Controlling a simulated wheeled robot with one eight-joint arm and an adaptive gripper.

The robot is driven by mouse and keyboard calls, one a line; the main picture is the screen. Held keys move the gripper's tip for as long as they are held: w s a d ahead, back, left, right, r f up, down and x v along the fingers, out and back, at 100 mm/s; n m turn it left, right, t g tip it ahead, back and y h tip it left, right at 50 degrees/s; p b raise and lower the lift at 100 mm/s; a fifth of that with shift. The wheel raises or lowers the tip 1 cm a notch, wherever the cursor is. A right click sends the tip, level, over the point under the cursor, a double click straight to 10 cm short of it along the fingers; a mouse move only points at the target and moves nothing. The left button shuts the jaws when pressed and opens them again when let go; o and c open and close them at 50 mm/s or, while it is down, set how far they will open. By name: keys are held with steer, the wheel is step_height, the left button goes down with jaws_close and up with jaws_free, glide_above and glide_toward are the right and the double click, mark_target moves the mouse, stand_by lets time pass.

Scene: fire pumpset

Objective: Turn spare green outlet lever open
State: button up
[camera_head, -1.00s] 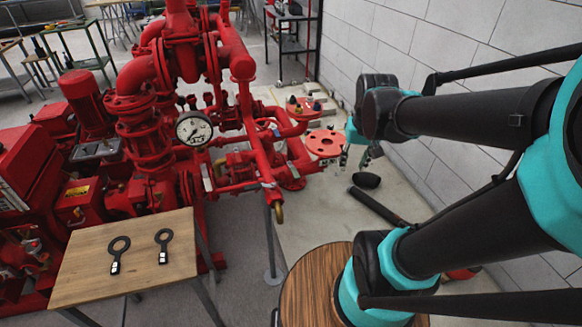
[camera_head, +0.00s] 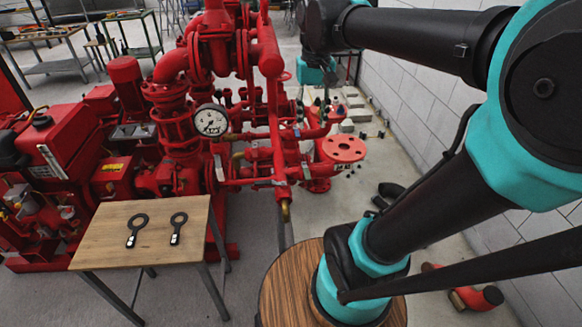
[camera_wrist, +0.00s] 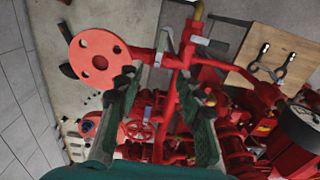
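The red pumpset (camera_head: 180,125) stands left of my arm, with a round pressure gauge (camera_head: 211,121) on its front. A red outlet pipe (camera_head: 285,160) runs down its right side. In the head view, the wrist hangs over the pump's right side and the fingers are mostly hidden or too small to read. A red round flange (camera_wrist: 98,57) lies left of the fingers in the wrist view.
A wooden table (camera_head: 105,240) with two black ring-ended tools stands at the front left. A round wooden top (camera_head: 285,285) is beside my arm's lower part. A block wall (camera_head: 430,100) closes the right side. A black elbow piece (camera_head: 390,190) lies on the floor.

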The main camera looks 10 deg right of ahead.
mark_target(307, 173)
steer(key=f, duration=1.7)
steer(key=shift+a, duration=0.3)
steer(key=shift+c, duration=0.6)
jaws_close()
